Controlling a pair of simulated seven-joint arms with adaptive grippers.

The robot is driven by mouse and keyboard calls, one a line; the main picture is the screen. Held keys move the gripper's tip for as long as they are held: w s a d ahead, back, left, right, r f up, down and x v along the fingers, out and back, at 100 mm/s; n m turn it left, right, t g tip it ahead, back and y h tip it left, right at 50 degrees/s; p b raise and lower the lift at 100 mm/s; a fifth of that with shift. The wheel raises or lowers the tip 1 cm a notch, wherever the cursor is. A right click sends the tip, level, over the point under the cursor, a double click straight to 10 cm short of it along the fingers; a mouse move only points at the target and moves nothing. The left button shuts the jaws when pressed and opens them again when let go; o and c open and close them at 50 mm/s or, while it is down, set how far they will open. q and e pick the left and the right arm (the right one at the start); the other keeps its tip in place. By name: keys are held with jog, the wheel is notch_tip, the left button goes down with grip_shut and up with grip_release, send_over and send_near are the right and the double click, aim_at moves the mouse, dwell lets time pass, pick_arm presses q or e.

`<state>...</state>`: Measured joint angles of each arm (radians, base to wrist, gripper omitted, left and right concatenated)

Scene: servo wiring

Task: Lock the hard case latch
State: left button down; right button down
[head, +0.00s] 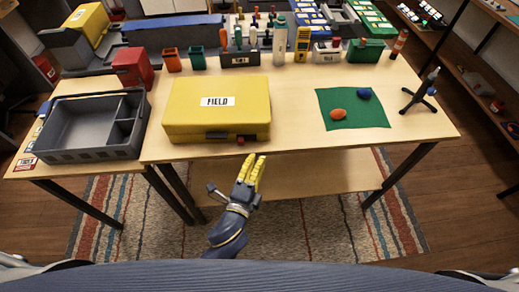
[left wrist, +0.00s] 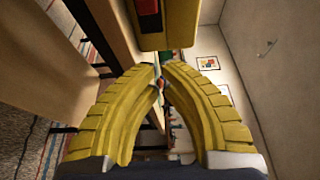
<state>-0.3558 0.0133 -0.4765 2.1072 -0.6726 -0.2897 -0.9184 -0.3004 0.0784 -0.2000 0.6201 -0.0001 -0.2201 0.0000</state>
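A yellow hard case (head: 217,108) with a "FIELD" label lies with its lid down near the table's front edge. Its front face carries a grey part (head: 216,135) and a small red latch (head: 240,141). In the left wrist view the case (left wrist: 182,30) is at the top, with the red latch (left wrist: 148,7) in a dark mount cut off by the frame edge. My left gripper (head: 257,157) is just in front of the case, below and right of the latch, apart from it. Its yellow fingertips (left wrist: 160,68) come together with nothing seen between them. My right gripper is out of view.
A grey divided tray (head: 92,125) stands left of the case. A green mat (head: 352,118) with an orange and a blue item lies to the right. Bins and tools line the back. The wood right of the case is clear. A lower shelf (head: 310,172) sits under the tabletop.

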pick_arm(q)
jog(key=shift+v, duration=1.7)
jog(key=s+a+f+n+g+y, duration=0.1)
jog(key=s+f+n+g, duration=0.2)
jog(key=f, duration=1)
jog(key=s+a+f+n+g, duration=0.2)
jog(key=s+f+n, duration=0.2)
jog(key=f, duration=0.8)
jog(key=s+a+f+n+g+y, duration=0.1)
jog(key=s+f+n+g, duration=0.2)
jog(key=f, duration=1)
jog(key=s+a+f+n+g+y, duration=0.1)
jog(key=s+a+f+n+g, duration=0.2)
jog(key=s+a+f, duration=0.6)
jog(key=s+a+f+n+g+y, duration=0.2)
jog(key=s+a+f+n+g, duration=0.2)
jog(key=s+a+f, duration=0.5)
jog(key=s+f+g, duration=0.1)
jog(key=s+f, duration=0.4)
jog(key=s, duration=0.4)
jog(key=shift+a+n, duration=0.3)
jog(key=shift+a, duration=0.1)
